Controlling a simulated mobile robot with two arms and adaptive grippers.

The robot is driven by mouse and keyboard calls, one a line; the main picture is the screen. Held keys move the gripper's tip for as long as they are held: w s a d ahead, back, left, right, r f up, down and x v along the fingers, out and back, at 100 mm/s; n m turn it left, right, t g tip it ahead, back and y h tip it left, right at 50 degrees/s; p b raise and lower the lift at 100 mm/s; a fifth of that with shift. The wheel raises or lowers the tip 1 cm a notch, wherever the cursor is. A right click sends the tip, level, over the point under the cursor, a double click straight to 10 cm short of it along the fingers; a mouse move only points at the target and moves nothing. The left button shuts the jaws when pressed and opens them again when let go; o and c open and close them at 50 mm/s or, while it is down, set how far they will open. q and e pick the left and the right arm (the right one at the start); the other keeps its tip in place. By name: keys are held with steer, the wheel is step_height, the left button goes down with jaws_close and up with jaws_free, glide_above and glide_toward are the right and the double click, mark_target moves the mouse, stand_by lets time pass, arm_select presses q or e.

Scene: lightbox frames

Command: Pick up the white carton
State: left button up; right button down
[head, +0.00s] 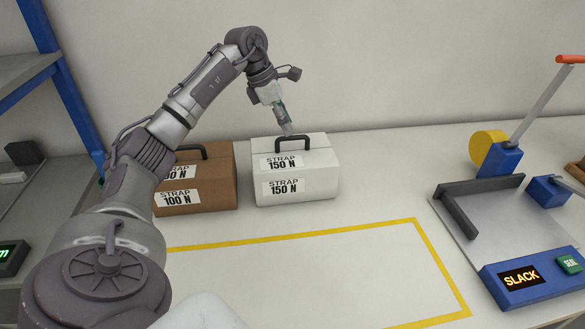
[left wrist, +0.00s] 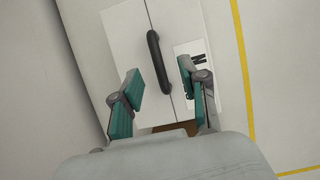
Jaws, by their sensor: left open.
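The white carton (head: 312,184) stands upright on the table beside a brown carton, with a black handle on top and labels reading "STRAP 150 N". My left gripper (head: 288,130) points down just above the carton's top, close to the handle (head: 304,140). In the left wrist view the white carton (left wrist: 128,37) lies below the gripper, and its black handle (left wrist: 154,58) runs between and ahead of the two green-padded fingers. These fingers (left wrist: 166,98) are spread apart, open and empty. My right gripper is not in view.
The brown carton (head: 222,178), labelled 100 N, stands close to the left of the white one. A yellow outline (head: 300,236) marks clear table in front. A strapping device with a "SLACK" display (head: 520,278) stands at right. Blue shelving (head: 68,75) is at left; a wall rises behind.

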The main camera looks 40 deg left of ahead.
mark_target(293, 138)
arm_select(q)
steer(key=shift+a+p+x, duration=0.2)
steer(key=shift+p+x, duration=0.4)
steer(key=shift+x, duration=2.4)
steer(key=shift+s+f, duration=0.1)
jaws_close()
